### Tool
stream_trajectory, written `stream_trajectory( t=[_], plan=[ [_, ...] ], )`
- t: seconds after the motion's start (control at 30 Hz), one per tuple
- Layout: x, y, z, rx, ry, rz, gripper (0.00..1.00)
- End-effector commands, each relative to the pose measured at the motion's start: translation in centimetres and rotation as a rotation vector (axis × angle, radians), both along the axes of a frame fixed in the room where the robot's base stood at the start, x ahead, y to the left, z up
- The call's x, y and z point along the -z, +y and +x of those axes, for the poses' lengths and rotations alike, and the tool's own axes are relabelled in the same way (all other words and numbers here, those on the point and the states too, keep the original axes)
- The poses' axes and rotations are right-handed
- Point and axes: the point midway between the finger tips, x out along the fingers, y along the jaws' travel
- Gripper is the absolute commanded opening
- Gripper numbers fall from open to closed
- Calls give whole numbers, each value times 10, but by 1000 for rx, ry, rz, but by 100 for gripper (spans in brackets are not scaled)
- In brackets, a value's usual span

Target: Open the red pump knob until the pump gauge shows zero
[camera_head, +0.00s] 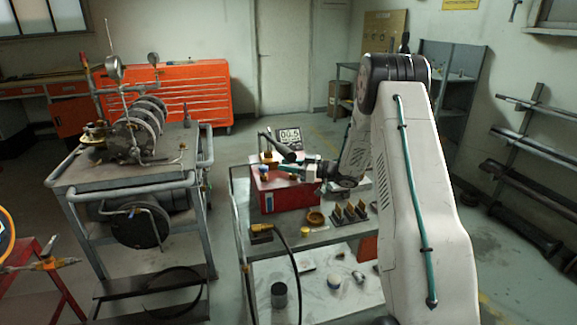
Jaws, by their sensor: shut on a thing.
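The red pump (285,193) stands on the grey cart at the centre. The pump gauge (290,135), a small display behind it, seems to read 00.5. A black lever (280,147) slants over the pump's top. My arm comes in from the right, and my gripper (298,170) is at the top of the pump, shut on a small part there that I take to be the red pump knob. The knob itself is hidden or too small to make out, so its turn cannot be told.
The cart (319,238) also bears a yellow cap (305,232), a brown ring (316,217), a black-and-yellow block set (348,213) and a dark hose (292,250). A second cart (125,171) with valve machinery stands at left. Floor shows between the carts.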

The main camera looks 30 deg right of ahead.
Motion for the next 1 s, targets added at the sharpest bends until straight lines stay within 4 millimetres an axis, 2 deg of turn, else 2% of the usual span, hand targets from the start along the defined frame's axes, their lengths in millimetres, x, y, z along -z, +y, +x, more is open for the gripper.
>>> stream_trajectory(
  t=[0.3, 0.7, 0.73, 0.8, 1.0],
  plan=[
    [0, 0, -1, -66, -1, 0, 11],
    [-1, 0, -1, -69, -2, 1, 11],
    [-1, 0, -1, -69, -2, 1, 42],
    [-1, 0, -1, -69, -2, 1, 55],
    [-1, 1, -1, -71, -1, 0, 55]
  ],
)
